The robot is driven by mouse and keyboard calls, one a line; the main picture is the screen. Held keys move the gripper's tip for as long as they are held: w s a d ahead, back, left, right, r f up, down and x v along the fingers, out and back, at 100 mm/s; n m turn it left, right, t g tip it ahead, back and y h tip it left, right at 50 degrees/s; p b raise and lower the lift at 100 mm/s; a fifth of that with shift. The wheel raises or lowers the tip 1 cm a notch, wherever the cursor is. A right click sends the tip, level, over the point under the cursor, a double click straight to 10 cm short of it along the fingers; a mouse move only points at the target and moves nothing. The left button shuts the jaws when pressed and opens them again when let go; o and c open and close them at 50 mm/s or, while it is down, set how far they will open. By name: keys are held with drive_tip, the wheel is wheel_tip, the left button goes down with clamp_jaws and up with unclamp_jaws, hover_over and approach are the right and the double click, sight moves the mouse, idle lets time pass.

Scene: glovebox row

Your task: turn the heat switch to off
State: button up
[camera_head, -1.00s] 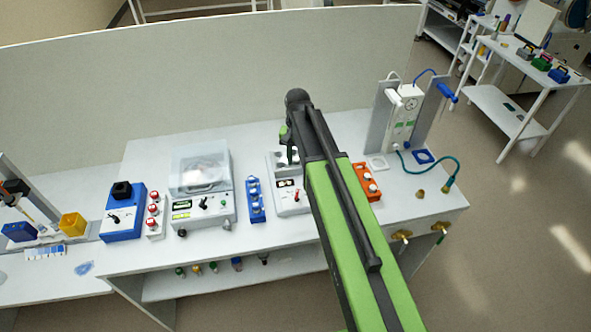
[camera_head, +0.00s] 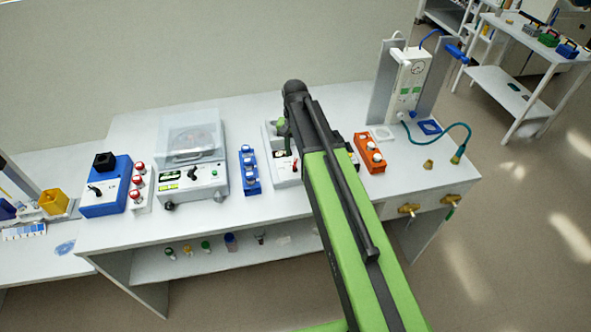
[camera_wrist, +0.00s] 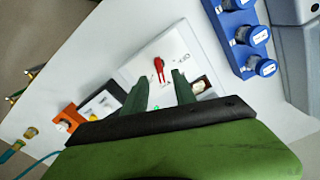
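A white device with a small red lever switch (camera_wrist: 159,68) shows in the wrist view, with "OFF" printed on the panel to the right of the lever. I take this lever for the heat switch, but no heat label is readable. My gripper (camera_wrist: 160,77) is open and empty, its two green fingers pointing at the panel on either side of the lever's near end. I cannot tell whether they touch it. In the head view my gripper (camera_head: 282,128) hangs over the white device (camera_head: 285,174), and my arm hides the device's right part.
Further left is a grey device with a clear lid (camera_head: 190,140). Brass valves (camera_head: 409,208) stick out at the bench's front right.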

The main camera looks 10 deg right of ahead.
sight(295, 162)
wheel_tip(295, 162, down, 4)
drive_tip(key=b, duration=0.2)
drive_tip(key=shift+f+b, duration=0.2)
drive_tip(key=shift+b, duration=0.15)
drive_tip(key=shift+r, duration=0.1)
clamp_jaws()
